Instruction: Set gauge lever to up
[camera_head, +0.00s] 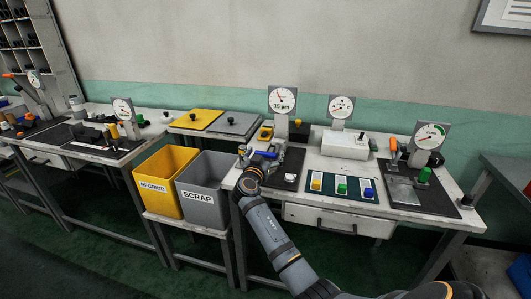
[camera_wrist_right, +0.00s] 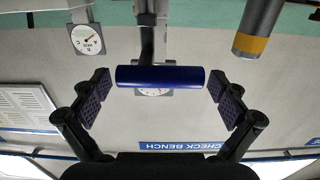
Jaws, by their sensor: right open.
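The gauge lever has a dark blue cylindrical handle (camera_wrist_right: 160,76) on a dark stem (camera_wrist_right: 147,40). In the wrist view the handle lies crosswise between the two finger pads of my right gripper (camera_wrist_right: 160,100), with a gap at each end. The right gripper is open and does not grip the handle. In the head view my right gripper (camera_head: 265,160) is at the left end of the white bench, and the lever is mostly hidden behind it. A round dial reading 15 µm (camera_head: 282,99) stands on a post just behind. My left gripper is not in view.
A yellow bin (camera_head: 165,182) and a grey scrap bin (camera_head: 204,190) stand left of the white bench (camera_head: 300,165). A tray with yellow, green and blue blocks (camera_head: 342,187) lies right of the gripper. A white box (camera_head: 345,145) stands behind it.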

